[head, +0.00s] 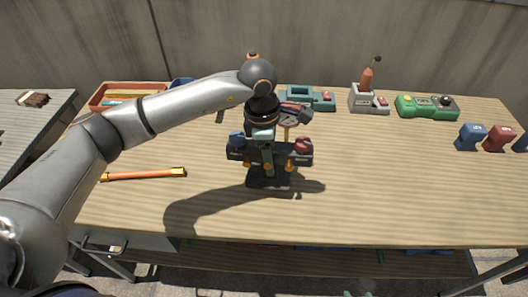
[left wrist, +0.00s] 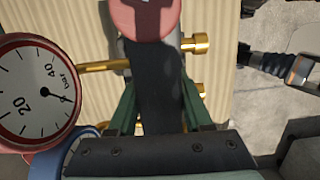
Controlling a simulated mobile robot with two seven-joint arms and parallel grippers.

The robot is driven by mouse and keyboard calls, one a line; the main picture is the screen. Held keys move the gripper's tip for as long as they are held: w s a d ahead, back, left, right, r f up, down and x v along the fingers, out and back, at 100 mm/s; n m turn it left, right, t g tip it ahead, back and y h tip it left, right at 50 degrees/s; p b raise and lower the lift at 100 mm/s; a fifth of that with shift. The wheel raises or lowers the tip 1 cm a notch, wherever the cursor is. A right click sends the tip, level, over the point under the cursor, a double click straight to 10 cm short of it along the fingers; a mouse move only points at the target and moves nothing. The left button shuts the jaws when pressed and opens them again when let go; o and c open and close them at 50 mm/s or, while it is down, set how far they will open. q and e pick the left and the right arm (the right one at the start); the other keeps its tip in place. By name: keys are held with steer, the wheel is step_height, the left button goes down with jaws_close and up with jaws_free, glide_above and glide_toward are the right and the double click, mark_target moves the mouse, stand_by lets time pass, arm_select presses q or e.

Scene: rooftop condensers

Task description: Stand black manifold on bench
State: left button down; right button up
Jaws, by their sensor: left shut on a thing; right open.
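The black manifold (head: 268,182) is upright over the middle of the bench (head: 400,190), with a blue gauge, a red gauge and brass fittings. Its foot is at or just above the wood; I cannot tell if it touches. My left gripper (head: 266,160) comes down from above and is shut on the manifold. In the left wrist view the manifold's black body (left wrist: 157,85) is between the green fingers, with a red-rimmed dial at left. Green tips, seemingly my right gripper (head: 356,293), barely show at the bottom edge of the head view, clear of the bench.
An orange tool (head: 143,174) lies left of the manifold. An orange tray (head: 115,92), a teal device (head: 312,98), a grey device (head: 362,103) and a green device (head: 427,107) line the back. Blue (head: 470,137) and red (head: 499,138) pieces stand at right. The right front is clear.

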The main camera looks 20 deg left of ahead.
arm_select(q)
steer(key=shift+w+d+f, duration=0.15)
steer(key=shift+f, duration=1.35)
steer(key=shift+f, duration=0.1)
steer(key=shift+c, duration=1.5)
jaws_free()
steer(key=shift+f, duration=0.15)
steer(key=r, duration=0.4)
steer(key=a+r, duration=0.1)
steer(key=r, duration=0.7)
steer(key=shift+s+a+r, duration=0.1)
steer(key=shift+s+a, duration=0.1)
steer(key=shift+s, duration=0.1)
